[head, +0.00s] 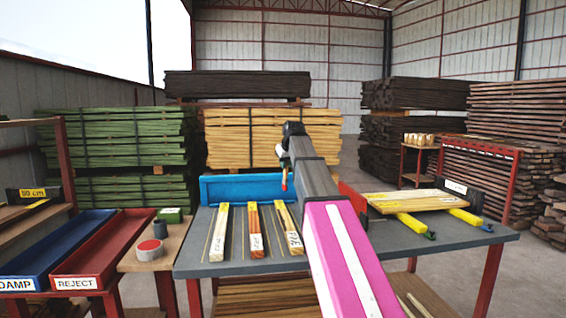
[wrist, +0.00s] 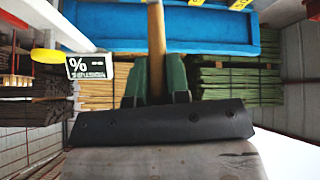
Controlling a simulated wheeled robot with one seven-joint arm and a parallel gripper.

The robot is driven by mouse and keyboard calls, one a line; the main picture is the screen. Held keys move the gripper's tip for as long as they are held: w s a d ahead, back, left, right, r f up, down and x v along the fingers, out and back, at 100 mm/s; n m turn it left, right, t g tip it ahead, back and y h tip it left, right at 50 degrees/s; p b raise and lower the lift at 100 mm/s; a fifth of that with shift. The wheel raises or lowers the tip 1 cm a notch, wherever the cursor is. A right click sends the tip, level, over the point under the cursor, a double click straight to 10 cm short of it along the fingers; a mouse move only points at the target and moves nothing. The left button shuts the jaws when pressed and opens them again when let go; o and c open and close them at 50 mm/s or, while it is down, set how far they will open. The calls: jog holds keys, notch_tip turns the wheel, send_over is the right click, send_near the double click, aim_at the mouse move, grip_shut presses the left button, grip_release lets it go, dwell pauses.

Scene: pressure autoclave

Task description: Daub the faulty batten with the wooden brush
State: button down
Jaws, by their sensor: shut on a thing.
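My gripper (wrist: 155,80) has green fingers shut on the pale wooden handle of the brush (wrist: 156,35). In the head view the brush (head: 284,183) hangs below the end of my arm, its low end reddish, above the far side of the grey table. Three labelled battens lie side by side below it: a left batten (head: 221,233), a middle batten with an orange-red far part (head: 254,220), and a right batten (head: 291,232), partly near my arm. The brush is apart from them. The labels are too small to read surely, so I cannot tell which batten is faulty.
A blue tray (head: 240,187) stands along the table's (head: 190,258) back edge. Boards with yellow clamps (head: 416,225) lie at right. A black meter with a "%" display (wrist: 88,66) shows in the wrist view. Blue DAMP (head: 60,245) and red REJECT (head: 105,250) trays sit at left.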

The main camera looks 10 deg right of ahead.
aim_at(286, 174)
jog(key=shift+f, duration=2.45)
